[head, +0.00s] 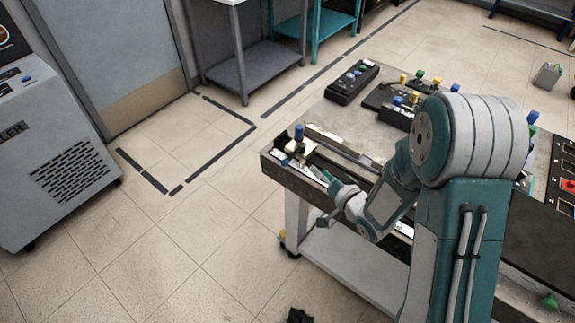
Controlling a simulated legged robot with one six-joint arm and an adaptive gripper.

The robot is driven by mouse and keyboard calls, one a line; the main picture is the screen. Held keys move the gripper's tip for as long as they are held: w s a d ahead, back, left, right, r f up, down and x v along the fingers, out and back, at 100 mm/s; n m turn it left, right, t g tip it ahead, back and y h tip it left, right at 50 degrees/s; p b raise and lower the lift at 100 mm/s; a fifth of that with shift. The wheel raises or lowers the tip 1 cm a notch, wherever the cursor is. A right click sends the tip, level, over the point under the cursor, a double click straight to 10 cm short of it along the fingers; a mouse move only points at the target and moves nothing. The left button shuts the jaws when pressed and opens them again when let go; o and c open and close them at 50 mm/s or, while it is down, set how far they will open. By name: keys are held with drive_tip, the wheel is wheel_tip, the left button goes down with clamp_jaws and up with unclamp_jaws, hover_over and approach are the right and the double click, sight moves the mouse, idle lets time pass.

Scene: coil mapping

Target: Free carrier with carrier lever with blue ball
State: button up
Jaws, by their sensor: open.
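A pale carrier (302,149) sits at the near left corner of the workbench (277,172), at one end of a long slotted rail. An upright lever with a blue ball (299,131) stands on it. A second, smaller blue part (285,162) shows low at its front edge. My gripper (321,178) is open and appears empty, just right of and nearer than the carrier, over the bench's front strip. It appears apart from the blue ball. My fingers are small in this view, and any contact with the carrier's base cannot be told. My arm hides the rail's right part.
A dark box with coloured buttons (352,81) and levers with yellow, green and blue balls (420,80) stand farther back on the bench. A red-buttoned panel (567,185) is at right. A grey chiller cabinet (50,140) stands left. Floor left of the bench is clear.

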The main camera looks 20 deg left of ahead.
sight(285, 164)
drive_tip(key=s+a+f+g+y, duration=0.1)
drive_tip(key=s+a+f+y, duration=0.1)
drive_tip(key=s+f+y, duration=0.1)
drive_tip(key=shift+m, duration=0.3)
drive_tip(key=x, duration=1)
drive_tip(key=shift+w+a+r, duration=0.15)
drive_tip(key=shift+a+r, duration=0.05)
clamp_jaws()
